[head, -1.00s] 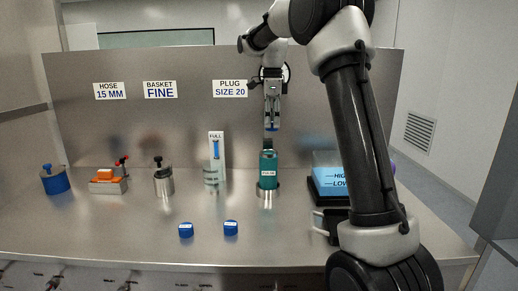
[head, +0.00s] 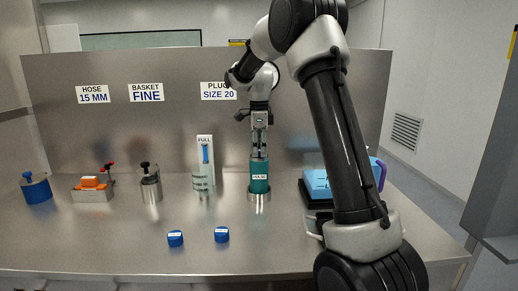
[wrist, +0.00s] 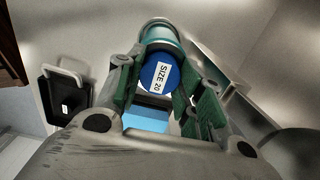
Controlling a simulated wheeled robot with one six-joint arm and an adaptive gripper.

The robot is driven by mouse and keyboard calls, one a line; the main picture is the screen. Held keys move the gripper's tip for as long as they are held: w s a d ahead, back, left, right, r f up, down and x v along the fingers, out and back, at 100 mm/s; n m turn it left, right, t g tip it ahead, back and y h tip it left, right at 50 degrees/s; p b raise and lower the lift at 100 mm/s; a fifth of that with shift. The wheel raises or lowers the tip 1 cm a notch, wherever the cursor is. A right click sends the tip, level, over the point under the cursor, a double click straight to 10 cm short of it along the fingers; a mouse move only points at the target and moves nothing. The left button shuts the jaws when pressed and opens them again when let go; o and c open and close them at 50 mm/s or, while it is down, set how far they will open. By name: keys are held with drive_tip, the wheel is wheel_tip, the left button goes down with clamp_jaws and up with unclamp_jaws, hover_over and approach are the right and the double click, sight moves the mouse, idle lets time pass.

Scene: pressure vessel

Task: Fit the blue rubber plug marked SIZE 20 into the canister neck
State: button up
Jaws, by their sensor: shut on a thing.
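The blue plug (wrist: 160,78) has a white SIZE 20 label facing up in the wrist view. My gripper (wrist: 156,88) is shut on it, with green pads at its sides. The teal canister (head: 259,184) stands upright in a metal holder (head: 259,196) in the head view; its rim also shows beyond the plug in the wrist view (wrist: 160,30). In the head view my gripper (head: 259,151) points down right at the canister's top. The plug is hard to make out there, and I cannot tell whether it sits in the neck.
Two blue plugs (head: 175,239) (head: 221,235) lie at the table's front. A blue-filled tank (head: 316,184) is right, partly behind my arm.

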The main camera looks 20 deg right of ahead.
sight(259, 151)
drive_tip(key=shift+f, duration=0.1)
drive_tip(key=o, duration=0.8)
drive_tip(key=shift+o, duration=0.2)
wheel_tip(259, 151, up, 12)
drive_tip(key=s+r+n+t, duration=0.1)
drive_tip(key=s+r+n, duration=0.15)
drive_tip(key=s, duration=0.25)
drive_tip(key=s+r+n, duration=0.1)
drive_tip(key=s+n, duration=0.2)
drive_tip(key=s, duration=0.2)
drive_tip(key=s+f+n+t, duration=0.1)
drive_tip(key=s+f+n, duration=0.2)
drive_tip(key=s+n, duration=0.2)
drive_tip(key=s+a+f+n+t, duration=0.1)
drive_tip(key=s+f+n, duration=0.2)
drive_tip(key=s, duration=0.9)
drive_tip(key=s+f+n+t, duration=0.1)
drive_tip(key=s+f+n, duration=0.3)
drive_tip(key=s+n, duration=0.5)
drive_tip(key=shift+s+a, duration=0.15)
drive_tip(key=shift+a, duration=0.25)
